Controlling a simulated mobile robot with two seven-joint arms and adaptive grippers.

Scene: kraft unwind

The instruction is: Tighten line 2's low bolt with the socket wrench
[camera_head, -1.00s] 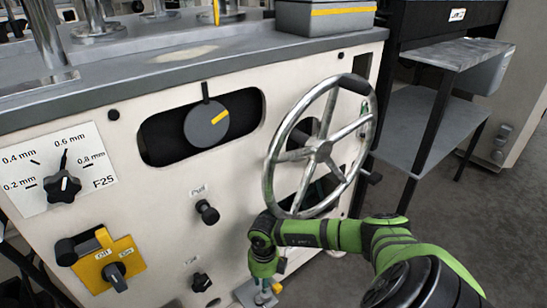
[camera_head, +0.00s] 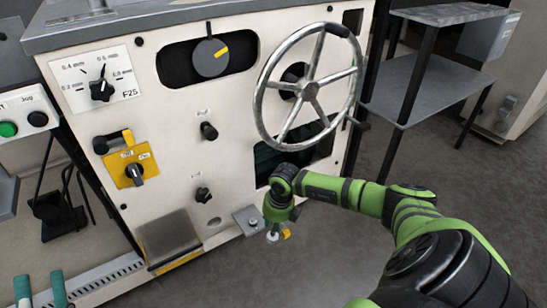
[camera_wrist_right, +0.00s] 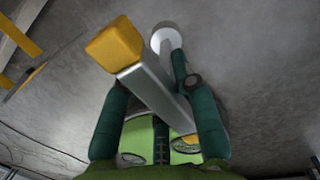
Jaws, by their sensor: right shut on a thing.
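My right gripper (camera_head: 276,222) is shut on the socket wrench (camera_head: 286,234), low in front of the machine's base. In the right wrist view my right gripper (camera_wrist_right: 158,100) has its fingers on both sides of the wrench's grey bar (camera_wrist_right: 155,85), which has a yellow end; a pale round part is beyond it. A small grey bracket (camera_head: 241,214) with a bolt-like knob (camera_head: 253,222) is at the machine's foot, just left of the wrench. The wrench appears apart from it. My left gripper (camera_head: 40,290) shows two teal fingers spread apart at the bottom left, with nothing between them.
A large handwheel (camera_head: 309,90) juts out above my right forearm. The cream machine panel (camera_head: 165,95) carries knobs and a yellow switch (camera_head: 132,168). A grey step (camera_head: 168,238) is left of the bracket. The floor at right is open, and a shelf stand (camera_head: 415,85) is behind.

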